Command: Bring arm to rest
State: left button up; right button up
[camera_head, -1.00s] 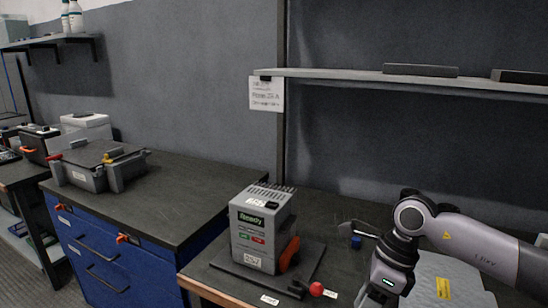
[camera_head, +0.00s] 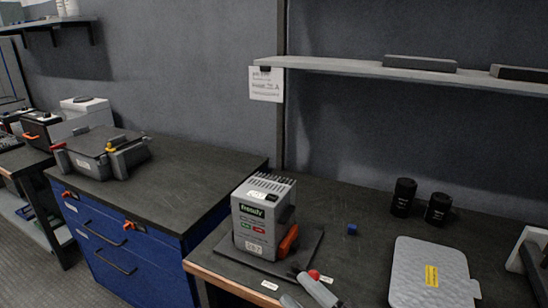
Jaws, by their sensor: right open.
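My right gripper (camera_head: 300,289) shows only in part at the bottom edge, right of centre. Its grey fingers are apart and nothing shows between them. It lies in front of the grey tester box (camera_head: 262,215), close to the red ball knob (camera_head: 314,274). I cannot tell whether it touches the knob. The rest of my right arm is out of the frame. My left gripper is not in view.
Two black cylinders (camera_head: 403,197) stand at the back of the bench. A small blue cube (camera_head: 352,229) and a grey panel with a yellow label (camera_head: 405,286) lie in front. A shelf (camera_head: 360,69) hangs above. A blue cabinet (camera_head: 130,250) stands left.

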jog(key=s+d+f+m+g+h+p, duration=0.1)
jog(key=s+d+f+m+g+h, duration=0.1)
jog(key=s+d+f+m+h, duration=0.4)
jog(key=s+d+f+m+g+h+p, duration=0.1)
jog(key=s+d+f+m+g+h, duration=0.1)
jog(key=s+d+f+m+h, duration=0.5)
notch_tip(320, 180, down, 7)
jog(key=s+d+m, duration=0.1)
jog(key=d+m, duration=0.1)
jog(key=m, duration=0.3)
jog(key=shift+s+d+r+p, duration=0.15)
jog(key=shift+s+r+p, duration=0.05)
jog(key=shift+p, duration=0.2)
